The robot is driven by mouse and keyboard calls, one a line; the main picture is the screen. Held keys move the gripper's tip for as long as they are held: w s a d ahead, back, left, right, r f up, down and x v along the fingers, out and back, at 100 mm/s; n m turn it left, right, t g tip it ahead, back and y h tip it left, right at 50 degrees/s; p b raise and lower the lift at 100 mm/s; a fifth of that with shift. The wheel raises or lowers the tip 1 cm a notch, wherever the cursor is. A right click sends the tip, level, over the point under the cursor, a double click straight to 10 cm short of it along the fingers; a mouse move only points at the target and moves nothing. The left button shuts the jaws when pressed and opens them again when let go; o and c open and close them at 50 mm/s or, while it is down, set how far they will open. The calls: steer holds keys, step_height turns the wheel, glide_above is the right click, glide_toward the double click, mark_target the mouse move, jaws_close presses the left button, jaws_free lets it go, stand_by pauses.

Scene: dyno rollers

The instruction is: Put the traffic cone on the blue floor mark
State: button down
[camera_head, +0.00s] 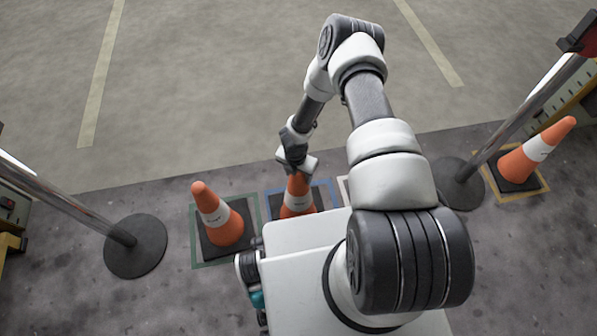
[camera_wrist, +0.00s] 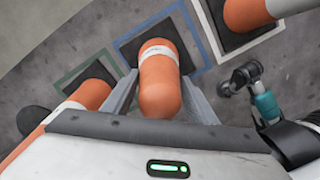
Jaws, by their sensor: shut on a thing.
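An orange traffic cone with a white band (camera_head: 297,199) stands about upright under my gripper (camera_head: 297,172). The blue floor mark (camera_head: 269,207) is a square outline around the cone's base, partly hidden by my body. In the wrist view, my gripper (camera_wrist: 160,92) is shut on the cone (camera_wrist: 160,75), with one finger on each side of its upper part. The cone's dark square base shows inside the blue outline (camera_wrist: 119,46). I cannot tell whether the base presses fully on the floor.
A cone (camera_head: 219,222) stands in a green mark at left, and another (camera_head: 536,153) in a yellow mark at right. A cone (camera_wrist: 252,12) stands at a white mark beside the blue one. Posts with round black bases (camera_head: 136,246) flank the row.

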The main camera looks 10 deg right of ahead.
steer(key=shift+w, duration=0.1)
steer(key=c, duration=0.7)
jaws_free()
steer(key=shift+c, duration=0.2)
